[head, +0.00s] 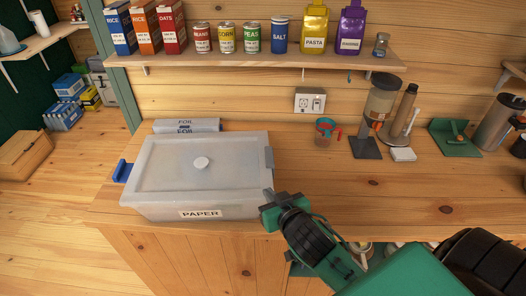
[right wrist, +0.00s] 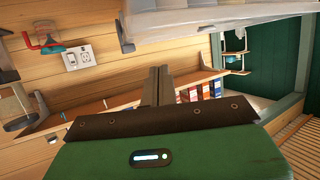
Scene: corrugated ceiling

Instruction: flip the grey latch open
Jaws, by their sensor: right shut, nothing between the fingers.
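A translucent lidded box (head: 160,205) labelled PAPER sits on the wooden counter, its lid on with a round white knob. The grey latch (head: 269,158) is at the lid's right edge, lying close along the box side. A blue latch (head: 122,171) sticks out from the left side. My right gripper (head: 268,203) is shut and empty beside the box's front right corner, in front of the grey latch; I cannot tell if it touches the box. In the right wrist view the shut fingers (right wrist: 158,75) point below the box (right wrist: 185,22). My left gripper is not in view.
A foil box (head: 186,126) lies behind the box. A shelf (head: 260,58) of cartons and cans runs above. The counter right of the box is mostly clear.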

